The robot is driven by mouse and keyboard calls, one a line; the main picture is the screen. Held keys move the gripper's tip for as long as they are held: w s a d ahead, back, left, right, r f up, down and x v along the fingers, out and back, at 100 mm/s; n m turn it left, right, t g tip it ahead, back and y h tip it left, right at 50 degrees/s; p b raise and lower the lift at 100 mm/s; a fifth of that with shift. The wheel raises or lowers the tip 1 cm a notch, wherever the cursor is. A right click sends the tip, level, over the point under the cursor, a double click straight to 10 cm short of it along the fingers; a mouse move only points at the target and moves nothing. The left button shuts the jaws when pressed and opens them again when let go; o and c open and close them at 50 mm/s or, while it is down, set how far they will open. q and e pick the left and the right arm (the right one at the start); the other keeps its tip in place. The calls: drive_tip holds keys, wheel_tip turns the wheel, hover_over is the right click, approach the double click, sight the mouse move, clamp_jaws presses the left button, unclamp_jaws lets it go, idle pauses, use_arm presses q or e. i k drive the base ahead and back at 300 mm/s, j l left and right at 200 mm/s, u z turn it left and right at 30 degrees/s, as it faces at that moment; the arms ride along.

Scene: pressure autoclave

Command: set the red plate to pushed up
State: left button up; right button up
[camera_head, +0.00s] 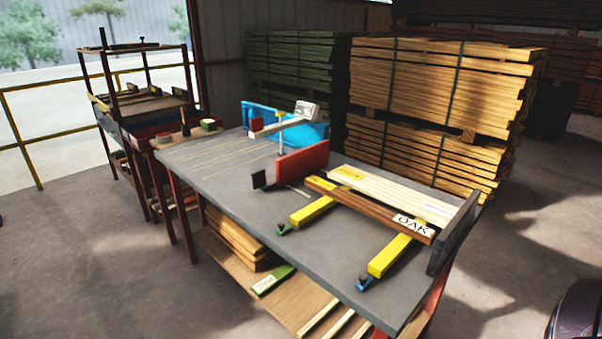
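The red plate (303,161) stands on its long edge on the grey workbench (215,170), near the middle of the top. A small black block (259,179) is at its left end, and a thin light rod lies at its foot. Behind it is a blue part (312,134) with a pale arm (284,125) and an upright metal post. A smaller red piece (257,125) sits at the left end of the pale arm. Whether the plate touches the blue part cannot be told. Neither of my grippers is in view.
Pale and brown planks, one labelled OAK (411,225), lie across two yellow bars (390,255) against a dark end plate (454,232). Lumber stacks (440,85) stand behind the bench. A shelf rack (140,95) is at left. The bench's left part is clear.

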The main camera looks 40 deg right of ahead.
sight(290, 167)
drive_tip(key=i+z, duration=0.15)
drive_tip(key=z, duration=0.25)
drive_tip(key=i+j+z, duration=0.1)
drive_tip(key=z, duration=0.3)
drive_tip(key=i+j+z, duration=0.1)
drive_tip(key=j+z, duration=0.15)
drive_tip(key=z, duration=0.15)
drive_tip(key=i+j+z, duration=0.15)
drive_tip(key=j+z, duration=0.15)
drive_tip(key=z, duration=0.15)
drive_tip(key=i+j+z, duration=0.1)
drive_tip(key=j+z, duration=0.2)
drive_tip(key=z, duration=0.15)
